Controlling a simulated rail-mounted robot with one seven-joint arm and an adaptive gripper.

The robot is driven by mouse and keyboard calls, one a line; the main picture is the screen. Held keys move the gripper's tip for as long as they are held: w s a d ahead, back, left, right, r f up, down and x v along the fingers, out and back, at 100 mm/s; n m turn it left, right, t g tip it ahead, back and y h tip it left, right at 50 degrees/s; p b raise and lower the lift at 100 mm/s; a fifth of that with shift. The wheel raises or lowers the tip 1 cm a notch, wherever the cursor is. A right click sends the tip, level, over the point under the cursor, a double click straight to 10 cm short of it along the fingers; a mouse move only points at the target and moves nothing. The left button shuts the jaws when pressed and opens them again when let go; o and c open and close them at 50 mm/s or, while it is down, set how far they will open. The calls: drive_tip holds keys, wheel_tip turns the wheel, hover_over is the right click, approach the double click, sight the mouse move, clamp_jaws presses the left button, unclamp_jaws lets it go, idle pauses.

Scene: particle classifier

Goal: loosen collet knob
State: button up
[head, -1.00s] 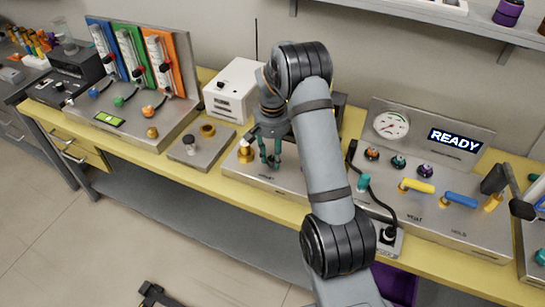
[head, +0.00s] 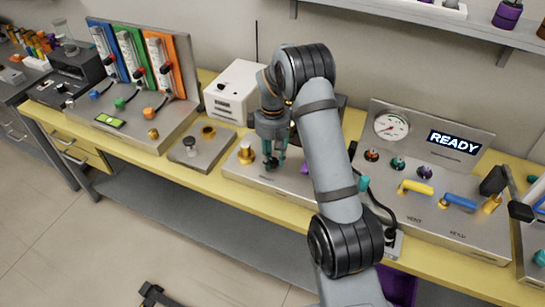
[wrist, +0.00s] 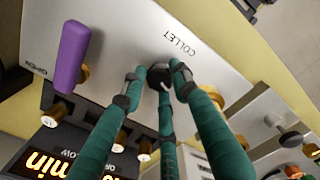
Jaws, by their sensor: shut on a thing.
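The collet knob (wrist: 158,76) is a small black knob beside the printed word COLLET on a metal panel (wrist: 200,25) in the wrist view. My gripper (wrist: 159,80) has green fingers with dark bands, and their tips are closed around the knob's sides. In the head view my gripper (head: 272,160) points down at the front of the same panel, just right of a brass fitting (head: 246,153). The knob is partly hidden by my fingers in both views. Its turn angle cannot be read.
A purple handle (wrist: 70,55) stands on the same panel, close to my gripper. A white box (head: 234,90) is behind it. To the right is a panel with a gauge (head: 391,125), a READY display (head: 455,141) and yellow (head: 416,187) and blue levers (head: 460,201).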

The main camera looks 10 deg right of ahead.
sight(274, 160)
drive_tip(key=shift+s+f+n, duration=0.1)
drive_tip(key=shift+s+n, duration=0.1)
drive_tip(key=shift+n, duration=1.5)
drive_tip(key=shift+d+p, duration=0.1)
drive_tip(key=shift+p, duration=0.2)
drive_tip(key=o, duration=1.1)
drive_tip(key=shift+o, duration=0.2)
drive_tip(key=shift+w, duration=0.1)
drive_tip(key=shift+r, duration=0.2)
drive_tip(key=shift+w+r, duration=0.1)
drive_tip(key=shift+r, duration=0.2)
wheel_tip(274, 160, up, 11)
